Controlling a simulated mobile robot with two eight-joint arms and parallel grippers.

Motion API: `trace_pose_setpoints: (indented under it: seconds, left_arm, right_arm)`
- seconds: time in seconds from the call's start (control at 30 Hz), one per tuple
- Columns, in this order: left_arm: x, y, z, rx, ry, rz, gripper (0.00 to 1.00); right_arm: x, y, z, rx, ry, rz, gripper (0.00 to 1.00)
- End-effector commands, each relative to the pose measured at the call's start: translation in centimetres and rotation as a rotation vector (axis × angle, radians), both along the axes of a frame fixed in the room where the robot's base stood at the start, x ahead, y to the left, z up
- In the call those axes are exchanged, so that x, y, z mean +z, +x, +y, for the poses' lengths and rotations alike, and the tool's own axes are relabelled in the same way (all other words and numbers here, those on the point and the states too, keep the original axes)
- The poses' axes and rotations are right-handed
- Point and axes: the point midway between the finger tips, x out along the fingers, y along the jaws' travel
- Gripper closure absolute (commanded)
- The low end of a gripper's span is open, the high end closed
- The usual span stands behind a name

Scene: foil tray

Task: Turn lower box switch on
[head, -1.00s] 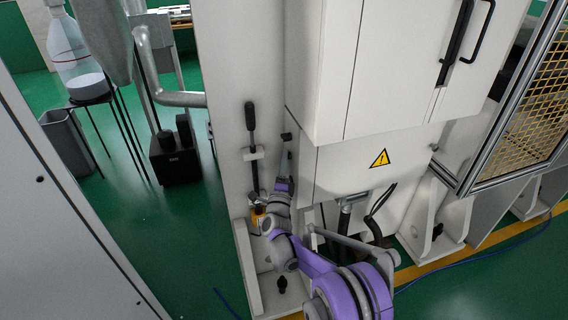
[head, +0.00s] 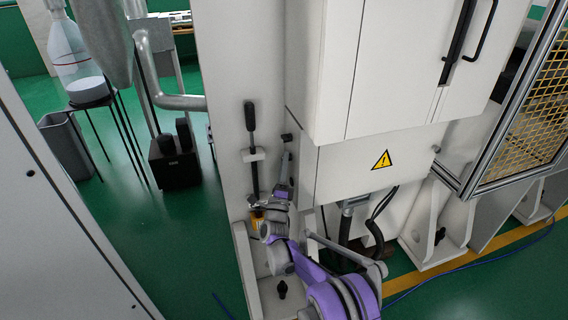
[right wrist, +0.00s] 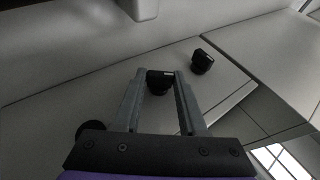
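In the right wrist view, a small black switch knob (right wrist: 159,82) shows between the fingertips of my right gripper (right wrist: 160,76). The fingers are apart, one on each side of it; I cannot tell whether they touch it. A second black knob (right wrist: 202,62) sits to the right on the pale surface. In the head view, my right gripper (head: 287,158) points up along the column beside the white box (head: 345,160) with the yellow warning sign. A small dark knob (head: 287,137) shows just above the fingertips. The lower knob is hidden there. My left gripper is not in view.
A black lever (head: 252,150) stands on the column left of my right gripper. The white cabinet (head: 395,70) with black handles overhangs above. Cables (head: 377,220) hang below the box. A mesh guard (head: 535,110) is at right.

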Motion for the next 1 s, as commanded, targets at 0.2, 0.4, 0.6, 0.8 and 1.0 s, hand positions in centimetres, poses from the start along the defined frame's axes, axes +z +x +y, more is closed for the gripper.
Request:
trace_pose_setpoints:
  seconds: [0.2,0.4,0.6,0.8,1.0]
  left_arm:
    - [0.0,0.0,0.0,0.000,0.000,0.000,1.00]
    - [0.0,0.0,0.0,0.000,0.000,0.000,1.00]
    - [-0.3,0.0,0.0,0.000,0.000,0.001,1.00]
    - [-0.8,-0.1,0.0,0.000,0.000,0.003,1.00]
    - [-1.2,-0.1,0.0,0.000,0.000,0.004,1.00]
  right_arm:
    - [0.0,0.0,0.0,0.000,0.000,0.000,0.30]
    - [0.0,0.0,0.0,-0.001,-0.001,0.000,0.30]
    - [-1.0,-1.4,0.3,0.000,0.000,0.001,0.30]
    - [-3.2,-4.8,0.8,0.002,0.000,0.000,0.30]
    - [-5.0,-7.7,1.2,0.001,0.001,0.001,0.30]
